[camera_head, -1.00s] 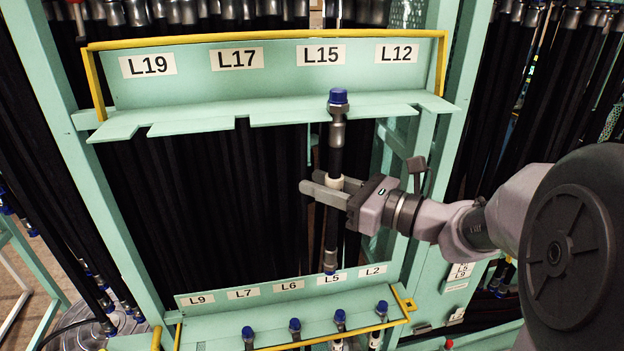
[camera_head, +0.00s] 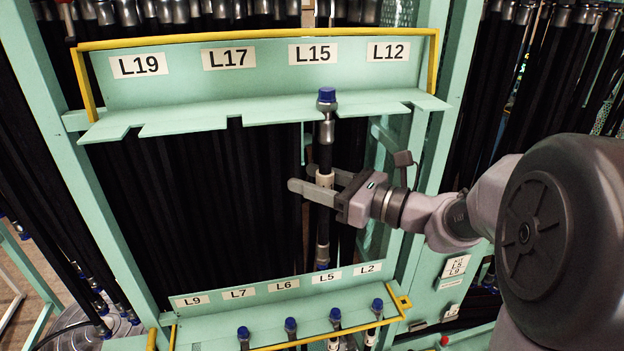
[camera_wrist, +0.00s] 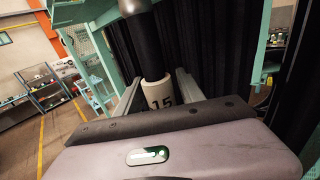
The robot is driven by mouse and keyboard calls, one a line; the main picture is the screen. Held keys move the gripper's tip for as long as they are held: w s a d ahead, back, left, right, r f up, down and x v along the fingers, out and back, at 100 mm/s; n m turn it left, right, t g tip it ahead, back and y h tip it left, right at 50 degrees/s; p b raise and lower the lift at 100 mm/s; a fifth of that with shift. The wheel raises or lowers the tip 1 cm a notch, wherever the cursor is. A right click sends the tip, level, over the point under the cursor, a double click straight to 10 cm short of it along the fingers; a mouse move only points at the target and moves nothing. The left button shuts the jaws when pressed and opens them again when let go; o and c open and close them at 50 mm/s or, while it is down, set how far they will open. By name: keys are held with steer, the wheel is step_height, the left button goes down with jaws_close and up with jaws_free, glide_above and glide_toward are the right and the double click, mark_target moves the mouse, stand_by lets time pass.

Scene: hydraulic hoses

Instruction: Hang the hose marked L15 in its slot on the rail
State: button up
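The L15 hose (camera_head: 324,157) is black with a blue cap (camera_head: 327,95) and metal fitting on top. It hangs nearly upright at the front edge of the upper rail (camera_head: 270,112), below the L15 label (camera_head: 313,54). I cannot tell whether its neck is inside the slot, which the fitting partly hides. My gripper (camera_head: 312,182) comes from the right, with its fingers on either side of the hose at the white collar. It appears shut on it. The wrist view shows the collar (camera_wrist: 159,93), reading "15", between the fingers.
The upper rail also carries L19, L17 and L12 labels, with open notches at left. A yellow bar (camera_head: 258,36) frames it. A lower rail (camera_head: 225,309) holds several blue-capped fittings. Dark hoses (camera_head: 215,200) hang behind. A green post (camera_head: 452,60) stands right of the rail.

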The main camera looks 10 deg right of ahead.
steer(key=shift+o, duration=0.2)
steer(key=b+v, duration=0.4)
steer(key=v, duration=1.3)
steer(key=shift+s, duration=0.2)
steer(key=shift+d, duration=0.15)
